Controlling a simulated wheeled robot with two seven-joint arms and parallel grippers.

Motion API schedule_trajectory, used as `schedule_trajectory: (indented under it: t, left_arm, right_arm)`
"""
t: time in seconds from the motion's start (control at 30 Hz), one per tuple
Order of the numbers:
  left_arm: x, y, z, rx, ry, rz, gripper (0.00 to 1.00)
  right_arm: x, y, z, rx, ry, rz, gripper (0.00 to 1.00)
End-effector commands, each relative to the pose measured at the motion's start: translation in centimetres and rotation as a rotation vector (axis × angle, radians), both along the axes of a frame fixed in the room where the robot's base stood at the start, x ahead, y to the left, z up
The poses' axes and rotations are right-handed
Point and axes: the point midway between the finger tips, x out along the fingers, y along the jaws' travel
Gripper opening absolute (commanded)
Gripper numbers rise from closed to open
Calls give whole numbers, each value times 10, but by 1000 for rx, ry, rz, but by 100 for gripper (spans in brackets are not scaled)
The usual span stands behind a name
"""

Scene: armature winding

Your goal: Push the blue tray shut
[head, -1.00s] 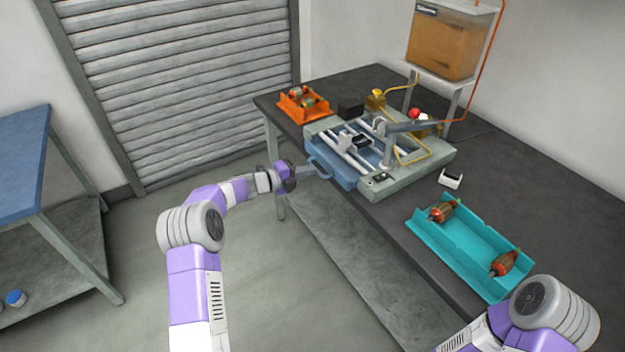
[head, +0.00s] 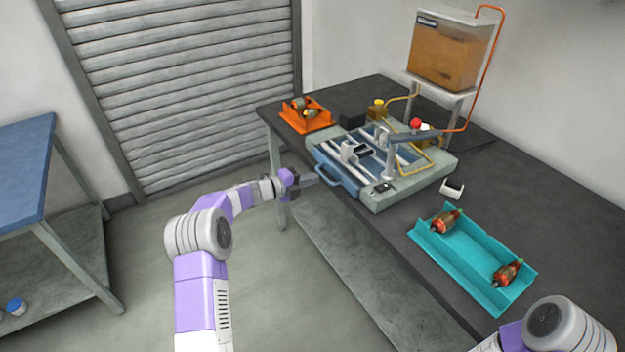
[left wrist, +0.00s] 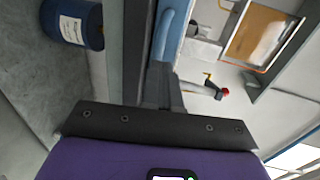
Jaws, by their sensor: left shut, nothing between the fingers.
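The blue tray (head: 338,176) sits in the grey machine on the dark table. Its front wall and looped handle (head: 325,179) stick out at the machine's front left edge. My left gripper (head: 313,182) is shut and empty, its fingertips just in front of the handle; I cannot tell whether they touch it. In the left wrist view the shut fingers (left wrist: 162,86) point up the picture toward a blue curved part of the tray (left wrist: 163,38). My right gripper is out of view; only part of the right arm shows at the lower right.
An orange bin (head: 306,119) stands left of the machine. A teal tray (head: 470,258) with two copper-wound armatures lies at the front right. A red-knobbed arm (head: 415,133) spans the machine. Open floor lies left of the table.

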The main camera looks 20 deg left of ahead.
Motion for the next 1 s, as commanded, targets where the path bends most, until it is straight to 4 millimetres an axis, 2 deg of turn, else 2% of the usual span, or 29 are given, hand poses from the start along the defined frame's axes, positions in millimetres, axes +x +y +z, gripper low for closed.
schedule_trajectory:
  t: [0.1,0.3,0.43,0.6,0.77,0.87,0.97,1.0]
  left_arm:
    - [-19,20,7,2,5,3,0]
    - [-55,46,16,2,4,1,0]
    - [-72,60,19,4,4,0,0]
    - [-83,68,21,4,3,-1,0]
    - [-86,70,21,2,5,-2,0]
    - [-84,64,15,-38,30,18,0]
    - [-81,48,-2,-168,118,90,0]
    - [-81,38,-14,-245,176,136,0]
  right_arm:
    - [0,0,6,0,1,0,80]
    - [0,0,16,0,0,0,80]
    - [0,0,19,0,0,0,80]
    - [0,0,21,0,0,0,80]
    - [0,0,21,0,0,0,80]
    - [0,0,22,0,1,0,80]
    - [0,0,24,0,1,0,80]
    - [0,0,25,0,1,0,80]
